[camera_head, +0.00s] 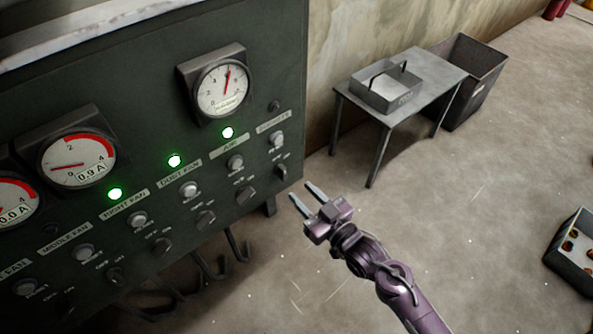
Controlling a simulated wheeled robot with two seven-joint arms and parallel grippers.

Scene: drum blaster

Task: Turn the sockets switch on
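The dark control panel (130,110) fills the left side of the head view. The sockets switch (281,172) is the small dark knob at the lower end of the rightmost column. Above it are a pale round button (277,139), a label that seems to read sockets (272,126), and an unlit lamp (274,106). My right gripper (301,191) is open and empty, its two fingers pointing up-left, with the tips just below and right of the sockets switch in the picture. I cannot tell how far apart they are in depth. My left gripper is out of view.
Green lamps (175,161) glow over three neighbouring columns, each with a similar knob (206,220). Hooks (238,246) hang under the panel. A metal table (436,88) with a tray (386,90) and a bin (480,80) stand at the wall. The floor between is clear.

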